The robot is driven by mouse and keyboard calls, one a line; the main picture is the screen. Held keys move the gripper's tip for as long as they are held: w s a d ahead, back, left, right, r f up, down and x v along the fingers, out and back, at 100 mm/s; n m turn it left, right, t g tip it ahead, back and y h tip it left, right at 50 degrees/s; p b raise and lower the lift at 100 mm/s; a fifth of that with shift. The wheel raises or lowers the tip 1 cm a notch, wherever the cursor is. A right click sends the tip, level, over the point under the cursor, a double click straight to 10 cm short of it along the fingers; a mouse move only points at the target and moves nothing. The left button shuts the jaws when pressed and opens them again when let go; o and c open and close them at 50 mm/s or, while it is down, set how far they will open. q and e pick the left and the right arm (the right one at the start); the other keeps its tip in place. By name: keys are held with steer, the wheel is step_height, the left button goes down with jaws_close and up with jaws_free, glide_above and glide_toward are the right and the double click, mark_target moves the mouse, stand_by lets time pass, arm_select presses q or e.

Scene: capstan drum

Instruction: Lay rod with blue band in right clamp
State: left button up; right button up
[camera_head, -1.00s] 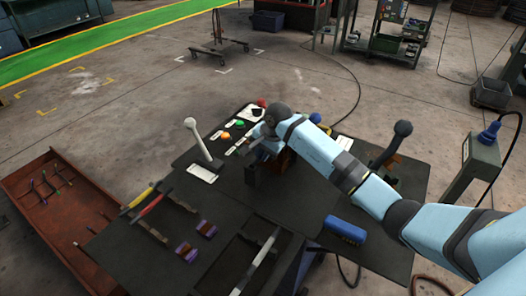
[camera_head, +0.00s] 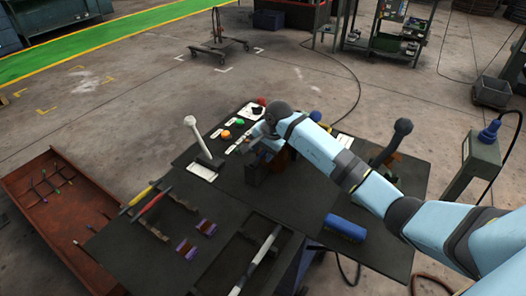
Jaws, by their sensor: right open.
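My right gripper (camera_head: 256,146) is open over the middle of the dark table, beside a dark upright block (camera_head: 258,174). The wrist partly hides what lies beneath it. I cannot pick out a rod with a blue band for certain. A pale rod (camera_head: 257,258) lies in a dark frame at the table's front. A yellow-ended rod (camera_head: 140,196) and a red-ended rod (camera_head: 150,204) lie side by side at the left. I cannot tell which fitting is the right clamp. My left gripper is out of view.
A white-handled lever (camera_head: 198,138) and a dark-knobbed lever (camera_head: 398,138) stand upright on the table (camera_head: 330,262). A blue block (camera_head: 345,228) lies at its right front. Two purple-marked pieces (camera_head: 206,228) lie at the left front. A rust-red tray (camera_head: 75,220) is at the far left.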

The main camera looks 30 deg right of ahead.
steer(key=v, duration=1.3)
steer(key=shift+r, duration=0.35)
stand_by(0.4)
